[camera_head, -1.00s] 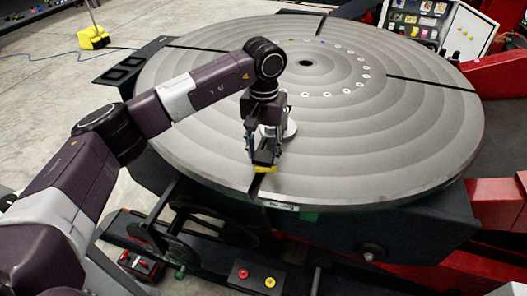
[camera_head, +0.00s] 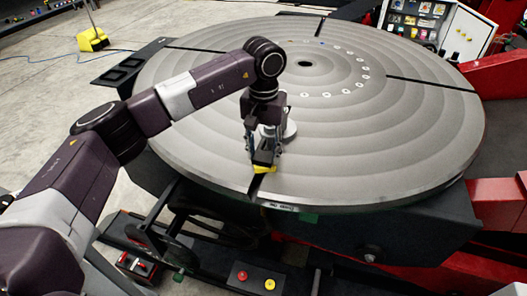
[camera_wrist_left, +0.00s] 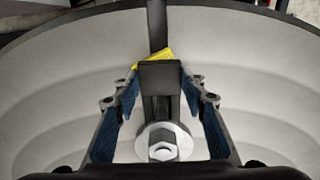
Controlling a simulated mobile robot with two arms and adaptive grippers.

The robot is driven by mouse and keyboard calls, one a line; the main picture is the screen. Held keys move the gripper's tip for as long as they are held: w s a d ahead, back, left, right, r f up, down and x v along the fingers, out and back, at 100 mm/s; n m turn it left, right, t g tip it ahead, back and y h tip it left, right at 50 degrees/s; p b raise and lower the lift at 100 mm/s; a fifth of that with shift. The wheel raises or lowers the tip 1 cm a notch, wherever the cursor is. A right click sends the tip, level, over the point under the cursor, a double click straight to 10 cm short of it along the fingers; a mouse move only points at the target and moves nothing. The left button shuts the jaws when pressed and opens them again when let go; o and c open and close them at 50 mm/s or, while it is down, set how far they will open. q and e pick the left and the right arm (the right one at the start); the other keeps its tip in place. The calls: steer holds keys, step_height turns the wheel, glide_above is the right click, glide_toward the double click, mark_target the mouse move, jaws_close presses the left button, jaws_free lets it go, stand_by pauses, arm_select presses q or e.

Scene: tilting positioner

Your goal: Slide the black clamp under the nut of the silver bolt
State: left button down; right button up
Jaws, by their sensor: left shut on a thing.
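The black clamp (camera_wrist_left: 160,76) shows in the wrist view between the blue-padded fingers of my left gripper (camera_wrist_left: 159,98), which is shut on it. In the head view, my left gripper (camera_head: 264,152) points down near the front edge of the round table. The silver bolt (camera_wrist_left: 163,150) with its hex nut and round washer stands in the lower middle of the wrist view. The clamp points toward it, and its near end meets the washer's edge in the picture. I cannot tell whether it is under the washer. A yellow block (camera_wrist_left: 155,58) sits askew at the clamp's far end. My right gripper is not in view.
The large grey round table (camera_head: 400,140) has dark radial slots, one running under the clamp to the front edge. A ring of small pale round marks lies near its centre. Most of the table top is clear. A red and yellow button box (camera_head: 255,277) is below the front edge.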

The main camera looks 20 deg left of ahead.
arm_select(q)
steer(key=shift+r, duration=0.1)
steer(key=shift+c, duration=1.7)
jaws_free()
steer(key=shift+r+p, duration=1.9)
steer(key=shift+r, duration=1.55)
steer(key=shift+s, duration=0.1)
steer(key=shift+f, duration=0.1)
